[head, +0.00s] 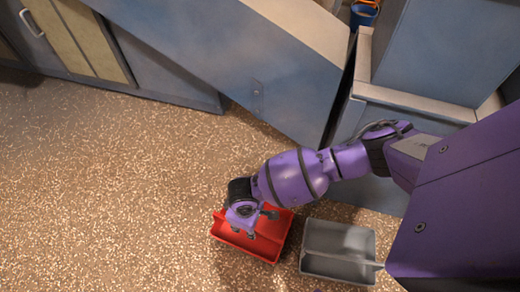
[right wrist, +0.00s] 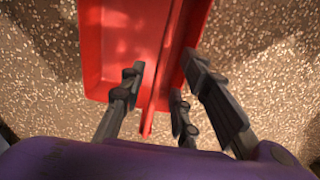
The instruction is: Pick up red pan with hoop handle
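The red pan (head: 272,247) sits on the speckled floor in the head view. In the right wrist view the red pan (right wrist: 112,42) lies below my fingers, and its bar-like hoop handle (right wrist: 164,80) runs lengthwise between them. My right gripper (head: 252,220) is over the pan in the head view and hides part of it. In the right wrist view my right gripper (right wrist: 164,66) is open, with dark fingers on either side of the handle and visible gaps to it. My left gripper is not in view.
A grey pan (head: 325,265) with a similar handle sits on the floor just right of the red one. A blue-grey machine housing (head: 250,70) and cabinets (head: 165,72) stand behind. A blue bucket (head: 364,14) shows at the top. Floor on the left is clear.

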